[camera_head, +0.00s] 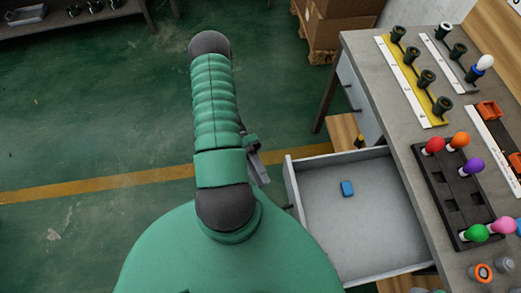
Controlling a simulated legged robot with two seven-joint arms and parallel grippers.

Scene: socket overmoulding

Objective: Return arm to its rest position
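My green and black arm rises from my body in the middle of the view, with a ribbed section along it. Part of my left gripper (257,160) shows as a small dark grey piece just right of the arm, near the open drawer's left wall. The arm hides much of it, so I cannot tell whether its fingers are open or shut. No held object shows at it. My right gripper is not in view.
An open grey drawer (350,235) holds a small blue block (347,188). The workbench (395,130) at right carries a black tray (436,188) with coloured bulbs and racks of dark sockets. Cardboard boxes (335,28) stand behind. Green floor at left is clear.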

